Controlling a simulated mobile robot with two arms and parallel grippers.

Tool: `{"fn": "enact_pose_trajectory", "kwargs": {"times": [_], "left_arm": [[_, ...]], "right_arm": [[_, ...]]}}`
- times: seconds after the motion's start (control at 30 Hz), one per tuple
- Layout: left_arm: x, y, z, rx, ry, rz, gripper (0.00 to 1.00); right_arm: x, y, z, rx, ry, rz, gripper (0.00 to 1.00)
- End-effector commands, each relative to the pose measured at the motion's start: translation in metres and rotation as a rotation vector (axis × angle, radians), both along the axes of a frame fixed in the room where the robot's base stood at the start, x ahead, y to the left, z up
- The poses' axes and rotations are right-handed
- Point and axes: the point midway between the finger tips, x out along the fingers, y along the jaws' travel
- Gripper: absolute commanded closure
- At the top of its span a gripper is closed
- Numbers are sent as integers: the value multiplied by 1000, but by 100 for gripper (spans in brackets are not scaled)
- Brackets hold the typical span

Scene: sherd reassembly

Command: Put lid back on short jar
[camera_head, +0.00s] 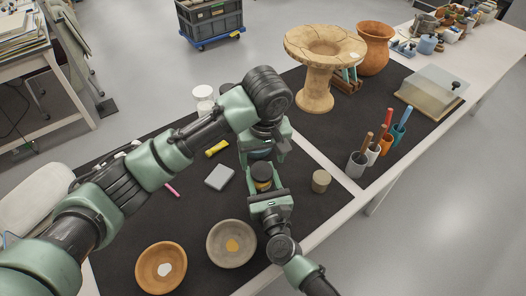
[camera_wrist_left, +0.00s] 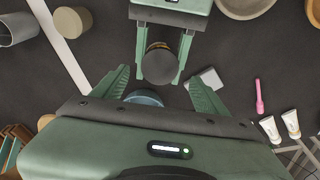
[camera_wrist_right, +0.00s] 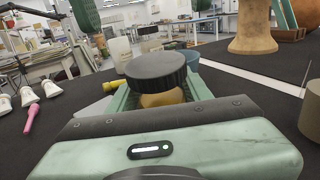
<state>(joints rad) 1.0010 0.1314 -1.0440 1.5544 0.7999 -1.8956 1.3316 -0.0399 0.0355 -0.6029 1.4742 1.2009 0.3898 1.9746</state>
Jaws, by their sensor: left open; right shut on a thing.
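A short amber jar (camera_wrist_right: 160,98) is held upright in my right gripper (camera_head: 264,192), which is shut on its body. A wide black lid (camera_wrist_right: 152,67) sits over the jar's mouth; I cannot tell if it is fully seated. The lid also shows from above in the left wrist view (camera_wrist_left: 160,66). My left gripper (camera_wrist_left: 158,77) is open, its fingers apart on either side of the lid and not visibly touching it. In the head view my left arm partly hides the jar (camera_head: 262,184) and lid (camera_head: 261,169).
A blue container (camera_wrist_left: 143,97) stands beyond the held jar. White jars (camera_head: 203,92), a grey block (camera_head: 219,177), a yellow object (camera_head: 217,148) and a small beige cylinder (camera_head: 321,181) are nearby. Two bowls (camera_head: 213,255) (camera_head: 142,275) lie at the front. Tool cups (camera_head: 357,164) stand right.

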Motion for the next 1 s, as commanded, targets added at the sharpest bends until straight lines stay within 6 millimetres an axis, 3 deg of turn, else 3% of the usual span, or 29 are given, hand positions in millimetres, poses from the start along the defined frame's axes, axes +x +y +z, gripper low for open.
{"fn": "enact_pose_trajectory", "kwargs": {"times": [0.1, 0.33, 0.73, 0.9, 1.0], "left_arm": [[3, 1, -20, 3, 2, 2, 26], [7, 2, -47, 2, 1, 0, 26], [8, 2, -53, 0, -1, 0, 26], [8, 2, -53, 0, -1, 0, 74], [8, 2, -53, 0, -1, 0, 95]], "right_arm": [[0, 0, 1, 0, -2, 0, 100], [0, 0, 1, 0, -2, 0, 100], [0, 0, 1, 0, -2, 0, 100], [0, 0, 1, 0, -2, 0, 100], [0, 0, 1, 0, -2, -1, 100]]}}
